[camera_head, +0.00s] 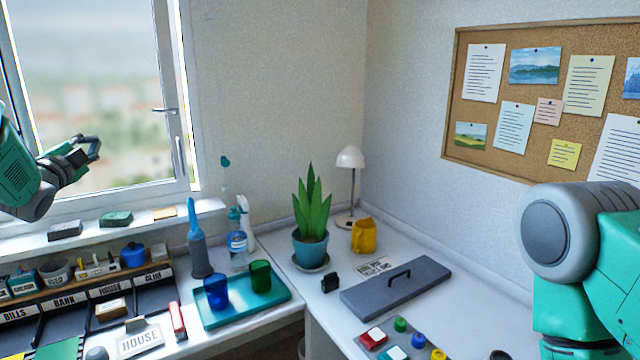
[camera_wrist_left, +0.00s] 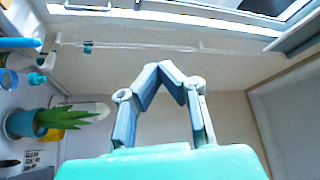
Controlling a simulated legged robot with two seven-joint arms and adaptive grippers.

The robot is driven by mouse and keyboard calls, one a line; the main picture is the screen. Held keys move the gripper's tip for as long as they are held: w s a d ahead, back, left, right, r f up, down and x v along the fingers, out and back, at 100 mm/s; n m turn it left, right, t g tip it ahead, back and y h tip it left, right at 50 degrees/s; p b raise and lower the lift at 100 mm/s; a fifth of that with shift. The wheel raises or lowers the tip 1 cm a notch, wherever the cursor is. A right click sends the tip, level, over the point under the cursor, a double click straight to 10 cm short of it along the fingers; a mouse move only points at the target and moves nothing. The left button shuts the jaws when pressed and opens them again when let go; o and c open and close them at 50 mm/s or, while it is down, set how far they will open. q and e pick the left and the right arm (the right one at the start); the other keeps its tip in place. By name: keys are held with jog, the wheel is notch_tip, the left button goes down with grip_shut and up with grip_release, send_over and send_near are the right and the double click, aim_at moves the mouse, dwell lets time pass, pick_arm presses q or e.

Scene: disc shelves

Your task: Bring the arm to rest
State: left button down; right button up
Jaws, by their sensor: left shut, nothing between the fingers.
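My left gripper (camera_head: 92,146) is raised at the left in the head view, in front of the window and above the sill. It is shut and empty. In the left wrist view its fingers (camera_wrist_left: 165,68) meet at the tips with nothing between them, and the wall lies behind. My right arm stands at the right edge of the head view; its gripper is out of the picture.
Below are labelled trays (camera_head: 110,290), a teal tray (camera_head: 272,311) with a blue cup (camera_head: 216,291) and a green cup (camera_head: 260,277), a potted plant (camera_head: 311,245), a lamp (camera_head: 350,160) and a grey lid (camera_head: 395,290). The air around the left gripper is clear.

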pick_arm(q)
jog(key=s+d+f+n+g+b, duration=0.25)
jog(key=s+f, duration=0.35)
jog(key=f, duration=0.8)
jog(key=s+d+f+n+g+b, duration=0.1)
jog(key=s+d+f+n+g, duration=0.3)
jog(key=f, duration=1)
jog(key=s+d+f+n+g+b, duration=0.3)
jog(key=s+f, duration=0.4)
jog(key=f, duration=0.7)
jog(key=s+d+f+n+g+b, duration=0.1)
jog(key=s+d+f+g, duration=0.25)
jog(key=s+f, duration=0.5)
jog(key=s+d+f+g, duration=0.2)
jog(key=s+d+f, duration=0.3)
jog(key=s, duration=0.6)
jog(key=s+d+f+n+g+b, duration=0.1)
jog(key=s+d+g, duration=0.1)
jog(key=s, duration=0.7)
jog(key=s+d+f+n+g+h+b, duration=0.1)
jog(key=s+d+f+g, duration=0.1)
jog(key=s, duration=0.6)
jog(key=shift+s+d+f+g, duration=0.3)
jog(key=shift+s+d, duration=0.05)
jog(key=shift+d, duration=0.2)
jog(key=shift+w, duration=0.15)
